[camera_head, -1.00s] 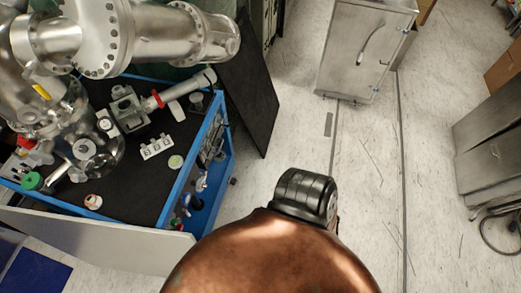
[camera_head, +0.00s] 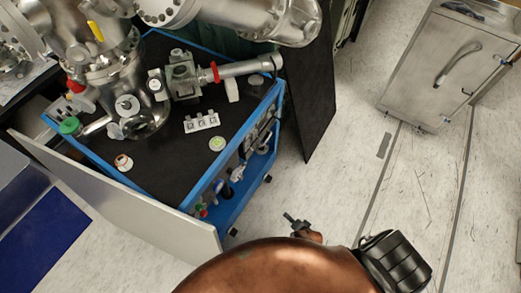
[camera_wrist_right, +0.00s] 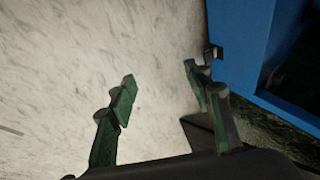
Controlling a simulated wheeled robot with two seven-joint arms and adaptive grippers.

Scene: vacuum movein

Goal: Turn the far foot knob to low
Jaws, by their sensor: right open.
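The blue-framed cart (camera_head: 272,100) stands left of centre in the head view, with small fittings low on its right side: a red and green one (camera_head: 201,211), a blue and white one (camera_head: 222,187) and a pale one (camera_head: 237,173). I cannot tell which is the far foot knob. My right gripper (camera_head: 297,223) is open and empty over the floor, right of the cart and apart from it. In the right wrist view my two green-padded fingers (camera_wrist_right: 160,78) are spread over bare floor. The cart's blue frame (camera_wrist_right: 238,45) is beyond the right finger. My left gripper is out of view.
A white panel (camera_head: 120,195) stands along the cart's front. A dark board (camera_head: 308,90) leans behind its right side. Metal vacuum chambers (camera_head: 112,70) stand on the cart's black top. A steel cabinet (camera_head: 440,65) is at the upper right. The floor (camera_head: 345,190) between is clear.

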